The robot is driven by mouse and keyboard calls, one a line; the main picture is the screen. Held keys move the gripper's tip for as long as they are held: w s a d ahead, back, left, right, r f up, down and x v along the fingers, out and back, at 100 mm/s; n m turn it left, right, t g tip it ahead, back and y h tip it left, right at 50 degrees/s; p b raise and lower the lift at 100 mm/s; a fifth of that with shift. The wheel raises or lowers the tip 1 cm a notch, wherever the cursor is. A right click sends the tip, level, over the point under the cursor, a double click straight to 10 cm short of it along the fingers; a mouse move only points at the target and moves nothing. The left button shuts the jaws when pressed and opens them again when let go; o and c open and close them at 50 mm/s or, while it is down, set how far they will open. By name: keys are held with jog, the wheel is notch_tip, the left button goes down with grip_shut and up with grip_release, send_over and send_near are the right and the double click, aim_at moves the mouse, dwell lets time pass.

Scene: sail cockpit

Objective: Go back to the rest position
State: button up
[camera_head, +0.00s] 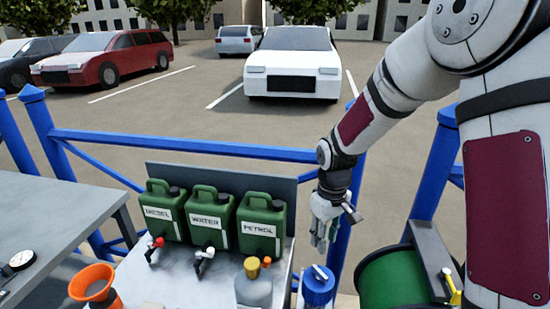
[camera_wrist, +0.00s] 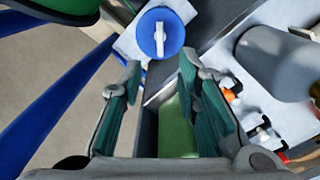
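My gripper (camera_head: 326,238) hangs pointing down at the right end of the bench, right of the green PETROL can (camera_head: 262,226) and above and behind the blue-capped container (camera_head: 318,286). In the wrist view its two fingers (camera_wrist: 160,72) are apart with nothing held between them. A green surface, seemingly the PETROL can (camera_wrist: 177,130), shows beyond the gap between the fingers. The blue cap (camera_wrist: 160,33) with a white handle is ahead of the fingertips. My arm comes in from the upper right of the head view.
The DIESEL can (camera_head: 166,211) and WATER can (camera_head: 211,218) stand left of PETROL, with taps in front. A grey bottle (camera_head: 254,284) and an orange funnel (camera_head: 94,284) are nearer. A green drum (camera_head: 390,276) stands right. Blue railing (camera_head: 190,145) runs behind the bench.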

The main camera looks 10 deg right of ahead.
jog(key=s+r+m+t+h, duration=0.1)
jog(key=s+r, duration=0.5)
jog(key=r, duration=0.2)
jog(key=s+r+m+t, duration=0.1)
jog(key=s+r+m, duration=0.1)
jog(key=s+r, duration=0.45)
jog(key=s+r+m+t, duration=0.1)
jog(key=s+r, duration=0.2)
jog(key=s, duration=0.3)
jog(key=s+r+m+t+y, duration=0.1)
jog(key=s+r, duration=0.2)
jog(key=s, duration=0.3)
jog(key=shift+s+d+r+t, duration=0.15)
jog(key=shift+s+r+t, duration=0.1)
jog(key=shift+s+t, duration=0.1)
